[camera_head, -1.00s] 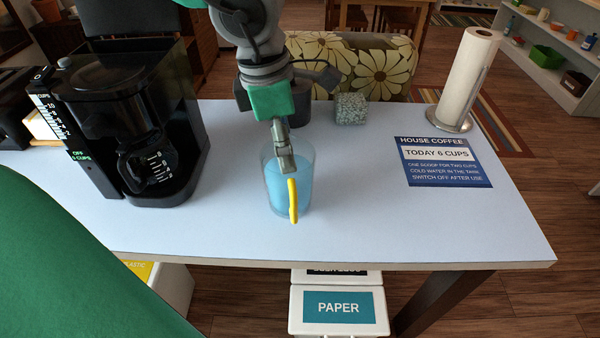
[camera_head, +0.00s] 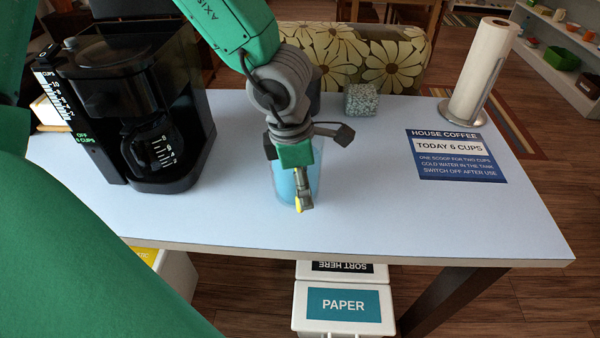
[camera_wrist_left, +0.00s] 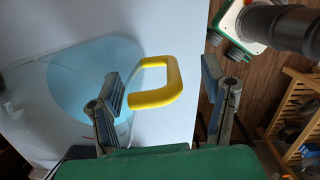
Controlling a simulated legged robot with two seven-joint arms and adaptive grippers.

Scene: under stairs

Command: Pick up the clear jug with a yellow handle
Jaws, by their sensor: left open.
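The clear jug (camera_head: 284,183) stands upright on the pale table with blue contents, partly hidden behind my left gripper (camera_head: 304,202). Only a little of its yellow handle (camera_head: 298,204) shows beside the fingers in the head view. In the left wrist view, the jug (camera_wrist_left: 85,80) is at the left and the handle (camera_wrist_left: 174,82) reaches into the gap between the two open fingers of my left gripper (camera_wrist_left: 165,85). The left finger lies between the jug's wall and the handle's outer bar; the right finger is apart from the handle. My right gripper is not in view.
A black coffee maker (camera_head: 150,90) stands left of the jug. A dark cup (camera_head: 314,92) and a speckled block (camera_head: 361,100) are behind it. A paper towel roll (camera_head: 482,72) and a blue sign (camera_head: 456,156) are at the right. The front right tabletop is clear.

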